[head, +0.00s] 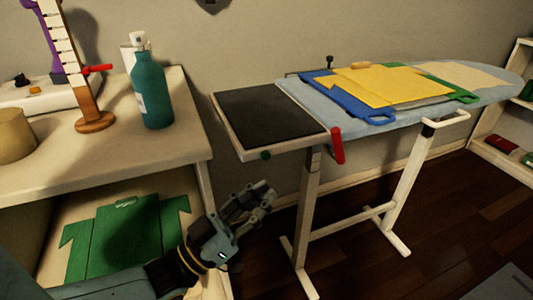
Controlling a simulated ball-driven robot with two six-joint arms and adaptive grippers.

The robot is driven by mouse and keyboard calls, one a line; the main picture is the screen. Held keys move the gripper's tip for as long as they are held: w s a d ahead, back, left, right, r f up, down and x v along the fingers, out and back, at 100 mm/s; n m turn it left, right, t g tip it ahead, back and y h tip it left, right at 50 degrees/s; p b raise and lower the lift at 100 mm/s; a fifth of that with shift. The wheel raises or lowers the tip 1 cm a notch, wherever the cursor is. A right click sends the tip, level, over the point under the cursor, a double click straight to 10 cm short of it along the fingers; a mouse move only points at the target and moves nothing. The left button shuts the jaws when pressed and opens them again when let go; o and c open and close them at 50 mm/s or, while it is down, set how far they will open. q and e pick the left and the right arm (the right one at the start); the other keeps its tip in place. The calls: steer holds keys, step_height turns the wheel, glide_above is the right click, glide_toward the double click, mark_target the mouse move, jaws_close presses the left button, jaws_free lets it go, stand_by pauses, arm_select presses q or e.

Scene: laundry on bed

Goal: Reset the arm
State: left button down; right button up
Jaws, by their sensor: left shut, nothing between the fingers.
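My left gripper (262,197) is in the lower middle of the head view, at the end of my left arm, which comes in from the lower left. Its fingers are shut with nothing between them. It is in front of the right edge of the white shelf unit, to the left of the ironing board's legs. It appears apart from the board and the clothes. My right gripper is not in view.
A teal bottle (152,92) stands on the white shelf unit (190,140). A green shirt (125,230) lies on its lower shelf. Dark floor (440,220) shows at right.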

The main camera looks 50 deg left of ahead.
arm_select(q)
steer(key=shift+w, duration=0.1)
stand_by(0.3)
steer(key=s+a+f+n+g+y, duration=0.1)
steer(key=s+f+g, duration=0.25)
steer(key=f, duration=0.65)
steer(key=s+f+g+y, duration=0.2)
steer(key=f+g, duration=0.2)
steer(key=f, duration=0.5)
steer(key=s+a+f+n+g+y, duration=0.1)
steer(key=s+f+g, duration=0.15)
steer(key=f, duration=0.75)
steer(key=s+f+g, duration=0.6)
steer(key=s, duration=0.6)
steer(key=s+f+m+g, duration=0.1)
steer(key=s+f+g, duration=0.4)
steer(key=s, duration=0.8)
step_height(320, 180, down, 3)
steer(key=shift+a+r+g+y, duration=0.2)
steer(key=shift+a+g+y, duration=0.05)
steer(key=shift+g+y, duration=0.15)
